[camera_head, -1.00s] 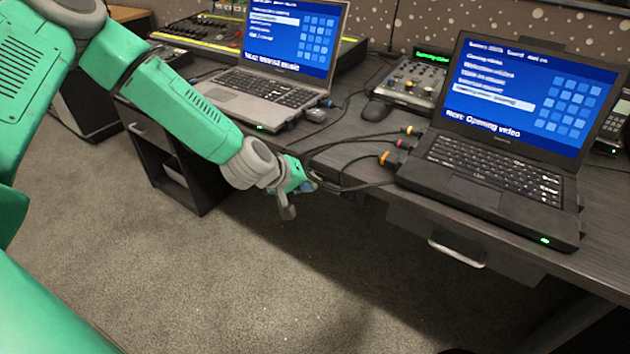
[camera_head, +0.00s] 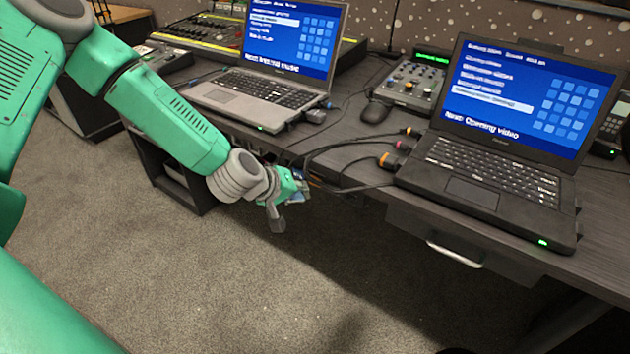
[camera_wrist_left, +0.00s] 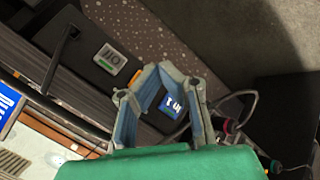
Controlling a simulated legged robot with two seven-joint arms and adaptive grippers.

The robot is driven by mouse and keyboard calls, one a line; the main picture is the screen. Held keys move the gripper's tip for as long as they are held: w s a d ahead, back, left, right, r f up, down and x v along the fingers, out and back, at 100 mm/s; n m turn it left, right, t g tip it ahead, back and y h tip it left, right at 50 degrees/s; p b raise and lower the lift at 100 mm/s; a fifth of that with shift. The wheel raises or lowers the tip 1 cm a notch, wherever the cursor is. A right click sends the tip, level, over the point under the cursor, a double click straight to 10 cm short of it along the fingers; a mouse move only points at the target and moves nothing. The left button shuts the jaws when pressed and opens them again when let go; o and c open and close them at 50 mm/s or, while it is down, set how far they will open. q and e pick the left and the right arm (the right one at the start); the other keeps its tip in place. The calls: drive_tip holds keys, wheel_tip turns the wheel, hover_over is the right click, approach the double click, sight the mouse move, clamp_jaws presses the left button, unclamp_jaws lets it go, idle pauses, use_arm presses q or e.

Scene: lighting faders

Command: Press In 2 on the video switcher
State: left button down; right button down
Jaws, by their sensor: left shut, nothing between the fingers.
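My left gripper (camera_head: 277,222) hangs off the front edge of the desk, over the floor, between the two laptops. Its fingers are closed at the tips and empty; they also show in the left wrist view (camera_wrist_left: 161,70). A small control unit with knobs and a green-lit display (camera_head: 410,80) stands at the back of the desk between the laptops, well beyond the gripper. No label reading In 2 is legible, and I cannot tell whether this unit is the video switcher. My right gripper is not in view.
A grey laptop (camera_head: 262,92) and a black laptop (camera_head: 500,165) stand on the desk. A mouse (camera_head: 375,112) and cables (camera_head: 345,150) lie between them. A yellow-edged console (camera_head: 215,38) is at the back left. The carpet (camera_head: 300,300) in front is clear.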

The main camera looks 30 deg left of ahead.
use_arm(q)
drive_tip(key=s, duration=0.3)
drive_tip(key=shift+a, duration=0.15)
idle(0.9)
drive_tip(key=s+d+f+m+g+p, duration=0.1)
drive_tip(key=s+d+f+m+g, duration=0.2)
drive_tip(key=s, duration=0.5)
drive_tip(key=s+d+f+m+g+p, duration=0.1)
drive_tip(key=s+d+f+m+g, duration=0.15)
drive_tip(key=s+f, duration=0.35)
drive_tip(key=s+a+m+g+y, duration=0.2)
drive_tip(key=s+m, duration=0.2)
drive_tip(key=s, duration=1)
drive_tip(key=shift+f+p, duration=0.15)
drive_tip(key=shift+p, duration=0.25)
drive_tip(key=shift+g, duration=0.25)
